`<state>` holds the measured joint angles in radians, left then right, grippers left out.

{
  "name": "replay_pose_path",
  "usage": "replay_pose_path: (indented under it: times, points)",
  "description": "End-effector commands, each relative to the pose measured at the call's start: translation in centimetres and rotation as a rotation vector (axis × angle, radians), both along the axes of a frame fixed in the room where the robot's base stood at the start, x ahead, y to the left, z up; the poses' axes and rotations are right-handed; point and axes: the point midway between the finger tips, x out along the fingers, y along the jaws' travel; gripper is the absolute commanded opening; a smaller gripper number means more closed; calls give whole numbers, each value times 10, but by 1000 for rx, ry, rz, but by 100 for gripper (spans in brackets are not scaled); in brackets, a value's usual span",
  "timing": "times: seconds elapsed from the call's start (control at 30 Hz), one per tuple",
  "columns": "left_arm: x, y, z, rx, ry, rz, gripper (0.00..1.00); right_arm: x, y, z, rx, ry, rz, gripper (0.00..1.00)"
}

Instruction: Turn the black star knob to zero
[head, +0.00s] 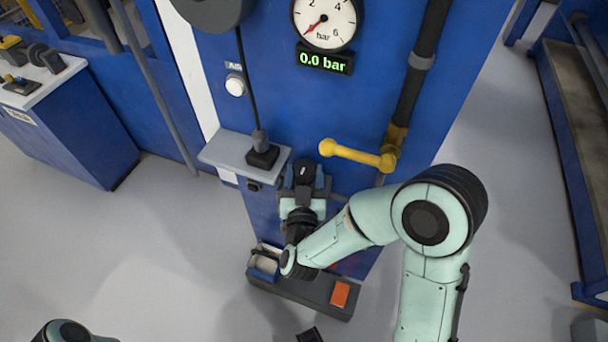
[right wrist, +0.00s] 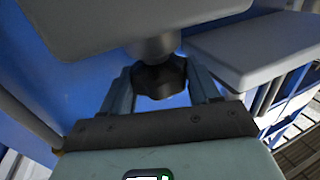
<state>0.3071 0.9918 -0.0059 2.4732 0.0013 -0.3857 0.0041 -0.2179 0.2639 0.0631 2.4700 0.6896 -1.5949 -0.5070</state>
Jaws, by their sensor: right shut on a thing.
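The black star knob (right wrist: 160,80) sits under a grey block in the right wrist view, between the two fingers of my right gripper (right wrist: 161,88). The fingers are shut on it from both sides. In the head view the knob (head: 304,170) shows dark between the fingertips of my right gripper (head: 304,178), in front of the blue panel. The round gauge (head: 326,20) above has its red needle near the low end, and the green display (head: 324,62) below it reads 0.0 bar.
A yellow lever (head: 352,153) on a black pipe stands just right of the knob. A grey shelf (head: 232,150) with a black device (head: 262,156) is at its left. A low dark box with an orange pad (head: 340,294) lies below.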

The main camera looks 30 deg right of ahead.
Motion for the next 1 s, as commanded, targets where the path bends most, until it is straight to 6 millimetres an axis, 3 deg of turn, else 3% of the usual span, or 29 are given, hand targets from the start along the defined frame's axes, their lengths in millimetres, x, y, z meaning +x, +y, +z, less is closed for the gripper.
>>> replay_pose_path:
  times: [0.17, 0.2, 0.23, 0.57, 0.77, 1.0]
  points:
    - [0, 0, 0, 0, 0, 0, 0, 1, -1, 2, -1, -4, -4, 30]
    - [0, 0, 1, 0, 0, 0, 0, 1, -1, 2, -1, -4, -4, 64]
    - [0, 0, 1, 0, 0, 0, 0, 1, -1, 2, -2, -5, -4, 71]
    - [0, 0, 0, 0, 0, 0, 0, -1, 1, 1, -1, -2, -2, 71]
    - [-1, 0, -5, 0, 1, 1, 0, -23, 15, 0, 0, -1, 3, 71]
    - [8, 1, -41, 8, -41, 11, 0, -41, 25, -4, 2, -7, -2, 71]
